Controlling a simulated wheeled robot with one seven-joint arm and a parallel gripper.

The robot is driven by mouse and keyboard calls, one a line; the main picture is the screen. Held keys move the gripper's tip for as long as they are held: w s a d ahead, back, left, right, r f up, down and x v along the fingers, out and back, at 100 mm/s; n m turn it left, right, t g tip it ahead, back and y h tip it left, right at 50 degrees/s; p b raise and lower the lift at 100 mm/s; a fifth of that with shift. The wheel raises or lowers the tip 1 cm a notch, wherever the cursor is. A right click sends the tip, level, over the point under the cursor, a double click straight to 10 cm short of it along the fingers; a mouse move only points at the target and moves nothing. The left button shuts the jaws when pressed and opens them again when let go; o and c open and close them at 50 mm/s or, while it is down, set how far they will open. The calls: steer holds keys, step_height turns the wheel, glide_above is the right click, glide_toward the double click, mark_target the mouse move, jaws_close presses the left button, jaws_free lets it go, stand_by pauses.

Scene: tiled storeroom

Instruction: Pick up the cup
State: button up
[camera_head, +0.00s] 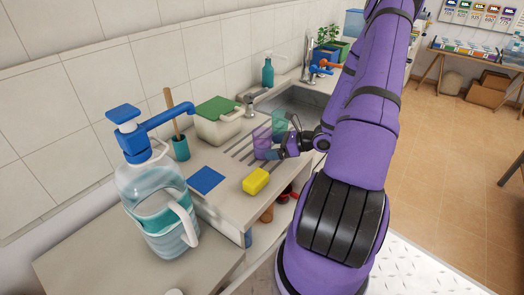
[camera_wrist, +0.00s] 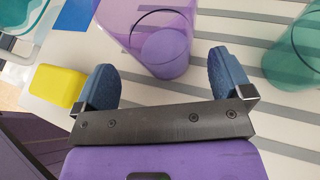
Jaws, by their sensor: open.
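A translucent purple cup (camera_head: 262,138) stands on the grooved drainboard by the sink. A translucent teal cup (camera_head: 279,120) stands just behind it to the right. My gripper (camera_head: 274,154) is at the near side of the purple cup. In the wrist view my gripper (camera_wrist: 165,72) is open, with one blue fingertip to each side of the purple cup (camera_wrist: 160,25). The cup's near part appears between the fingertips, with a gap on both sides. The teal cup (camera_wrist: 292,55) is outside the right finger.
A yellow sponge (camera_head: 256,181) and blue cloth (camera_head: 207,180) lie nearer on the counter. A pump bottle (camera_head: 155,205) stands at the front left. A green-lidded container (camera_head: 218,122) stands by the wall, and the sink (camera_head: 300,101) lies beyond the cups.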

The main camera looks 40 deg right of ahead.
mark_target(265, 147)
steer(key=x, duration=0.4)
steer(key=shift+w+d, duration=0.1)
steer(key=shift+d, duration=0.05)
steer(key=shift+c, duration=0.2)
steer(key=c, duration=1)
steer(key=shift+r, duration=0.15)
